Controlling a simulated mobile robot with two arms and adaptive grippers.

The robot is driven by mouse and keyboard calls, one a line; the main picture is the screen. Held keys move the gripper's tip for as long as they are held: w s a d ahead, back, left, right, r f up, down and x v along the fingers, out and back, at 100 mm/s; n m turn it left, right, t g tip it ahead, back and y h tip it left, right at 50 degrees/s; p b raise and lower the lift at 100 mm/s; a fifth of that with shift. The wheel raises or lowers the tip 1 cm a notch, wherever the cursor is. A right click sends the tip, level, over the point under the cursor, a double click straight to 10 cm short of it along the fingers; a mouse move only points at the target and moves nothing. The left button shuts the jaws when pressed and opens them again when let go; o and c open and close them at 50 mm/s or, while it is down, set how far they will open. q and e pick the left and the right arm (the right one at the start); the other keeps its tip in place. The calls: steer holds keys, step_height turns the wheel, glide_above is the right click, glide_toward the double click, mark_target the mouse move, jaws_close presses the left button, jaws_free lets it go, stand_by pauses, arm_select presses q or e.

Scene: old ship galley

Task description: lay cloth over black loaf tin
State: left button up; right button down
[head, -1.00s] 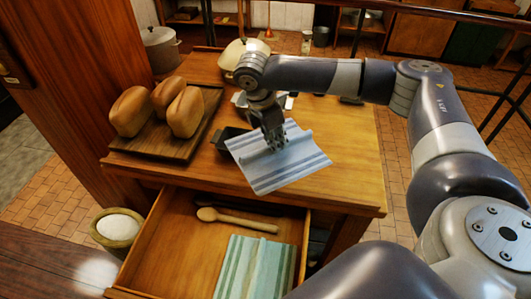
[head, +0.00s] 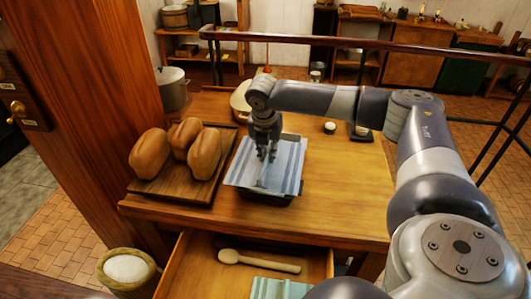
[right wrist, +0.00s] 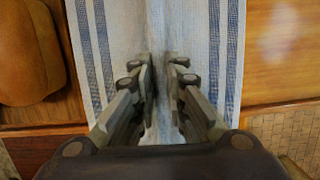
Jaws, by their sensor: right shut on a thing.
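A white cloth with blue stripes (head: 287,163) lies spread over the black loaf tin (head: 288,200) on the wooden table. Only a little of the tin's dark edge shows below the cloth; the rest is hidden. My right gripper (head: 266,157) points down over the middle of the cloth, shut on a pinched fold. In the right wrist view, the cloth (right wrist: 118,30) runs up between and past the fingers (right wrist: 162,80), with a raised ridge between them. My left gripper is out of view.
A wooden board (head: 172,190) with several bread loaves (head: 205,153) stands just left of the tin. The open drawer below holds a wooden spoon (head: 262,262) and a green-striped cloth (head: 280,289).

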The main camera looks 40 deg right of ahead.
steer(key=shift+f+b, duration=1.45)
steer(key=shift+b, duration=0.15)
steer(key=shift+f+b, duration=0.9)
steer(key=shift+b, duration=0.35)
steer(key=shift+f, duration=1.15)
steer(key=shift+r+p, duration=0.1)
steer(key=shift+p, duration=0.75)
steer(key=shift+f+p, duration=0.4)
steer(key=shift+p, duration=0.15)
